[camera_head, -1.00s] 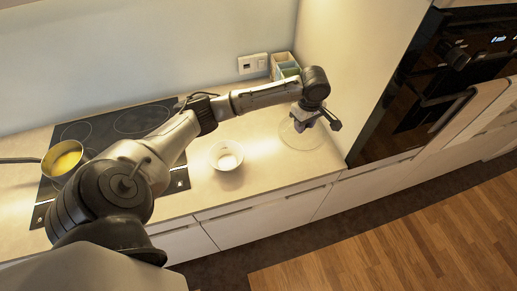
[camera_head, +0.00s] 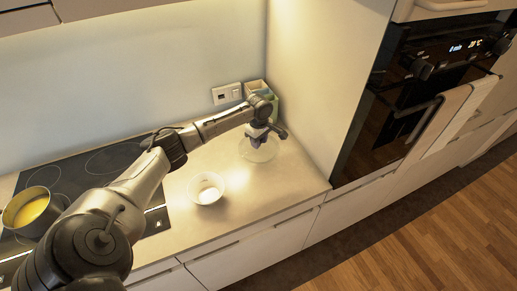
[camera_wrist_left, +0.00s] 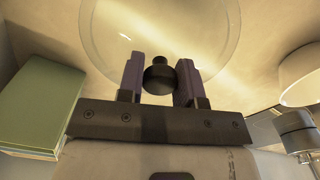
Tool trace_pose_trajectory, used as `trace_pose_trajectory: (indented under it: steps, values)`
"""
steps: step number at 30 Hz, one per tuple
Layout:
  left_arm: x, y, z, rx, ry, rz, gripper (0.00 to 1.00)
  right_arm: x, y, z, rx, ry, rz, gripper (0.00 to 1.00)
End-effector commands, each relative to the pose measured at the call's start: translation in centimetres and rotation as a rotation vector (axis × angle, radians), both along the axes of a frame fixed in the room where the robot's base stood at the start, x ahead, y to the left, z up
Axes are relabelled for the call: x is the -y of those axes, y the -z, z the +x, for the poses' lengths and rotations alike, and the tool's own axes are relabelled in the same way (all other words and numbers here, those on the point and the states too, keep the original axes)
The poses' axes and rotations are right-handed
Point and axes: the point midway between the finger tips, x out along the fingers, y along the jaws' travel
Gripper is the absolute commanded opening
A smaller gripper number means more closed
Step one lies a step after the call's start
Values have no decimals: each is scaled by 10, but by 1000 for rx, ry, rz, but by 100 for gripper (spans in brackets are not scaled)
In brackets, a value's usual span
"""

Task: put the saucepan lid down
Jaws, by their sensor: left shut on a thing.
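The saucepan lid is a clear glass disc (camera_head: 258,153) with a black knob (camera_wrist_left: 159,76). It lies flat over the counter near the back corner, at or close to the surface; I cannot tell whether it touches. My left gripper (camera_head: 262,137) is above it, pointing down. In the left wrist view, the fingers (camera_wrist_left: 160,82) are shut on the knob, one on each side, and the glass (camera_wrist_left: 205,25) spreads out beyond them. The saucepan (camera_head: 32,212), with yellow contents, stands on the hob at the far left. My right gripper is not in view.
A white bowl (camera_head: 206,188) stands on the counter left of the lid. A tall oven cabinet (camera_head: 312,90) bounds the right. The counter front (camera_head: 275,192) is clear.

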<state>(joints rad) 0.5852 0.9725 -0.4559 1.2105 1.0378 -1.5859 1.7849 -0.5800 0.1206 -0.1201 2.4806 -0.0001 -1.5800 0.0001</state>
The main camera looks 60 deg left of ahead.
Motion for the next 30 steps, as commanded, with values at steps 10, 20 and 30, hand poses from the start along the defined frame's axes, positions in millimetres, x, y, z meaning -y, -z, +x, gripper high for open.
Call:
trace_pose_trajectory:
  steps: [10,20,30]
  values:
    - [-1,26,0,-2,-1,-1,3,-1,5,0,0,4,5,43]
    - [-1,40,0,1,0,0,3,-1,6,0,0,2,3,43]
    - [-1,43,0,1,0,0,44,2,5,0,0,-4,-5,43]
